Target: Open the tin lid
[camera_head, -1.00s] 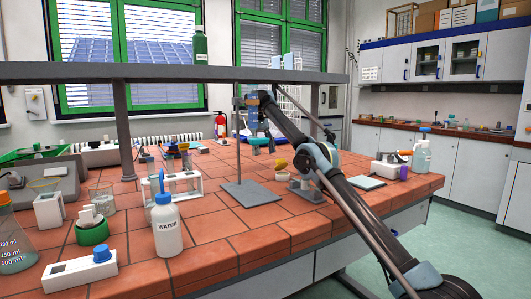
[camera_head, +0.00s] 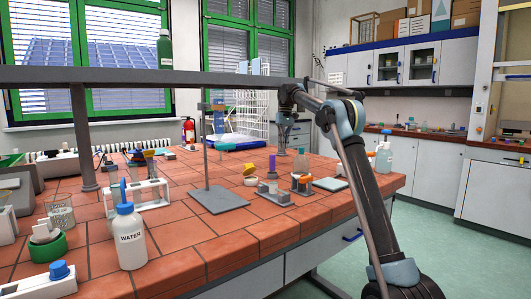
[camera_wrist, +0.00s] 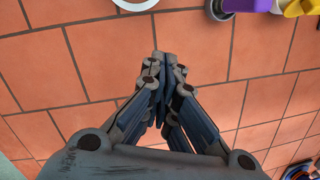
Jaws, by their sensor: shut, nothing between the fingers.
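My gripper (camera_head: 283,149) hangs above the far right part of the tiled bench in the head view. In the wrist view its fingers (camera_wrist: 164,62) are together, with nothing between them, over bare tiles. No tin or tin lid can be told for certain. A small yellow piece (camera_head: 250,169) stands by a low white round cup (camera_head: 251,181), to the left of and nearer than my gripper. The wrist view shows a white round rim (camera_wrist: 135,4) and a grey round edge (camera_wrist: 219,9) at the top, both cut off and apart from my fingers.
A stand with a grey base plate (camera_head: 220,199) rises left of my gripper. A water bottle (camera_head: 130,238), a white rack (camera_head: 151,196) and a spray bottle (camera_head: 383,160) stand on the bench. A grey shelf (camera_head: 150,76) crosses above. The front middle tiles are clear.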

